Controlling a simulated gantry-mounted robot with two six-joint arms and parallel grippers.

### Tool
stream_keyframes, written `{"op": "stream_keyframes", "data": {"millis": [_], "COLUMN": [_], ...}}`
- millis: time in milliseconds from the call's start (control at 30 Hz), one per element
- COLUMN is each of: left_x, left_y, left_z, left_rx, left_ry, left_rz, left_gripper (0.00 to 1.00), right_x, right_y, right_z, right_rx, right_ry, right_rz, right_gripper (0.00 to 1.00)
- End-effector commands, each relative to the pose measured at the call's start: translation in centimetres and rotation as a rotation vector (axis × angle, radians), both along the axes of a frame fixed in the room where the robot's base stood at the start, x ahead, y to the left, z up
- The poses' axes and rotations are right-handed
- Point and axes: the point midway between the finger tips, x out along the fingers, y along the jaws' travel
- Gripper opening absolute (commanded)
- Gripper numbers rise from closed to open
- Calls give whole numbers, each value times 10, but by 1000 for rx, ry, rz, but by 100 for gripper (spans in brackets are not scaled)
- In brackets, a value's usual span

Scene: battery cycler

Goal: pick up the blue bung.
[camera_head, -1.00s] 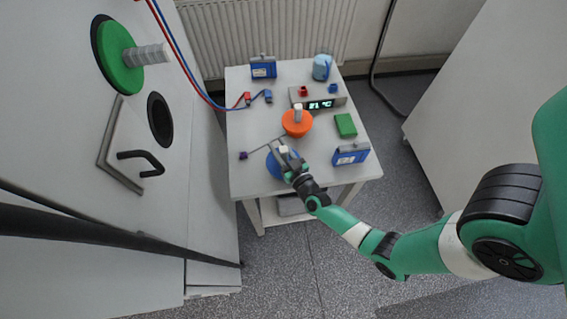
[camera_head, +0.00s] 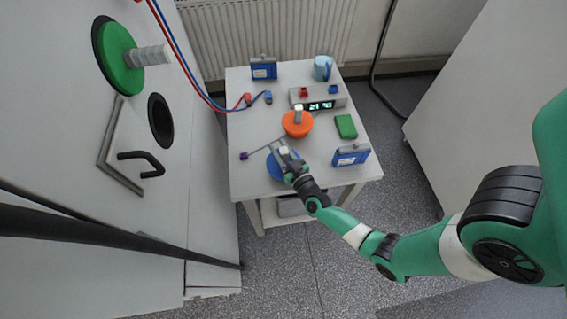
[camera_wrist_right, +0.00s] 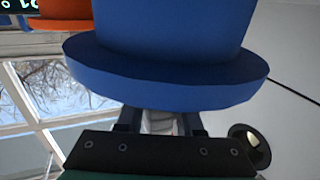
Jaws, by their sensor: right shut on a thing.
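The blue bung (camera_head: 275,168) is at the front of the white table, partly hidden under my right gripper (camera_head: 285,154). In the right wrist view the blue bung (camera_wrist_right: 165,70) fills the top middle, with its wide rim towards the gripper. The fingers of my right gripper (camera_wrist_right: 160,122) are shut on its pale grey handle, one on each side. I cannot tell whether the bung touches the table. My left gripper is not in view.
An orange bung (camera_head: 297,124) stands just behind. A blue box (camera_head: 350,155) and a green block (camera_head: 346,126) are to the right, a thin rod with a purple end (camera_head: 244,155) to the left. A temperature display unit (camera_head: 319,104) is further back.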

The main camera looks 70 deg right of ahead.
Motion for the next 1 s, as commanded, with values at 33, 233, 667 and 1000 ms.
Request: {"op": "stream_keyframes", "data": {"millis": [33,233,667,1000], "left_x": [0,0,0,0], "left_y": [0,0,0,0], "left_z": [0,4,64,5], "left_rx": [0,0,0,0], "left_ry": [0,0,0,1], "left_rz": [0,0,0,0], "left_gripper": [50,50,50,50], "right_x": [0,0,-35,-107], "right_y": [0,0,4,11], "right_z": [1,5,82,103], "right_rx": [-1,-1,-1,-2], "right_ry": [-2,-2,0,-5], "right_rz": [0,0,-4,-6], "right_gripper": [0,0,0,0]}}
